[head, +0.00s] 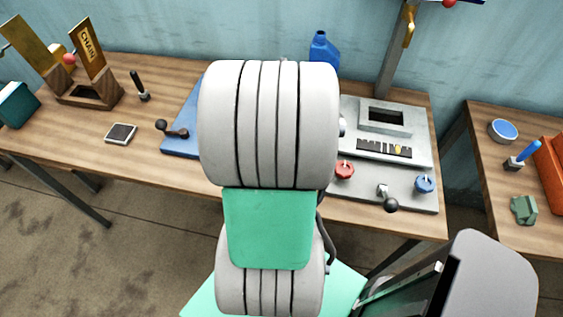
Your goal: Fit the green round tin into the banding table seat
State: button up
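I cannot make out a green round tin in the head view; my arm hides the middle of the bench. No banding table seat can be identified for certain. A blue base plate (180,142) with a dark crank handle (172,129) lies left of my arm, and its right part is hidden behind the arm. My gripper's fingers do not show, so I cannot see what they hold.
A grey fixture (412,181) with red and blue knobs stands right of my arm. A blue bottle (323,52) stands behind. The right table holds a blue-topped round tin (503,131), a green angular piece (524,209) and an orange bin (552,165). The left bench holds a chain holder (90,94).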

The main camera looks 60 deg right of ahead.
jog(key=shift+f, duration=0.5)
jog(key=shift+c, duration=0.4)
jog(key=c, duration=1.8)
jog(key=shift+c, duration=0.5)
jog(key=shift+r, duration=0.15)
